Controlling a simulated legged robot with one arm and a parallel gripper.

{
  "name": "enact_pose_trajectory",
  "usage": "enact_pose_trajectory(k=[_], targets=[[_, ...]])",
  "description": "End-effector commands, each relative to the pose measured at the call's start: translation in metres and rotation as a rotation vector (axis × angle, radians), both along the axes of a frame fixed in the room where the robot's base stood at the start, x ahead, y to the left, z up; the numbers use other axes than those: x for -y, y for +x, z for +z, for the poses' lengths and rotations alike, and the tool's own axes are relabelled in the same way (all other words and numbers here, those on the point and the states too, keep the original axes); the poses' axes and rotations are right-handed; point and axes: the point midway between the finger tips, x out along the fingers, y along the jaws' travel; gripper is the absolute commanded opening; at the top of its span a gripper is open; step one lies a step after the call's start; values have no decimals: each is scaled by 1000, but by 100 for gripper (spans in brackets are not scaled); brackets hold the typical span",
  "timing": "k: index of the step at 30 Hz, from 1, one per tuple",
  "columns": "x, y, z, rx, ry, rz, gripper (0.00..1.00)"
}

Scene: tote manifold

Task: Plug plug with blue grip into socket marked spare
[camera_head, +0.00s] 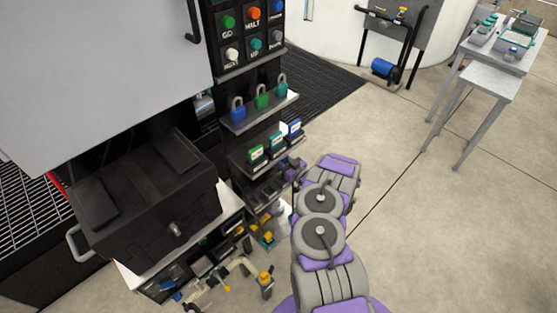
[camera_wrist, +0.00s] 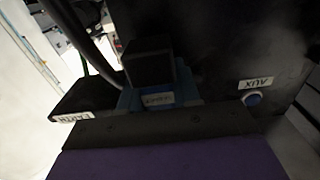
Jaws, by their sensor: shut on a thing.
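In the wrist view, my gripper (camera_wrist: 165,122) shows as a dark jaw edge with a purple body along the bottom. It is shut on the plug with blue grip (camera_wrist: 183,88), which has blue sides and a dark block (camera_wrist: 148,64) in front. A small pale label in the middle of the blue part is too blurred to read. Whether the plug touches a socket is hidden. No socket marked spare can be made out. In the head view my arm reaches towards the rack, and its gripper end is mostly hidden.
In the wrist view, an upside-down AUX label (camera_wrist: 257,83) sits above a round blue-rimmed fitting (camera_wrist: 253,98); an EARTH label (camera_wrist: 76,117) is at left, near dark cables. In the head view, a shelf with padlocks (camera_head: 262,97) and a black case (camera_head: 145,200) stand left of my arm.

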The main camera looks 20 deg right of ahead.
Motion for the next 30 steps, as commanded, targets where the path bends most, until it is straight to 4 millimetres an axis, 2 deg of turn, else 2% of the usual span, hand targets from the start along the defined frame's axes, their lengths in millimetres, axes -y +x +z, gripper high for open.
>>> enact_pose_trajectory(k=[11,30], targets=[[-6,0,-23,-1,-7,2,0],[-4,0,-65,-2,-4,2,0]])
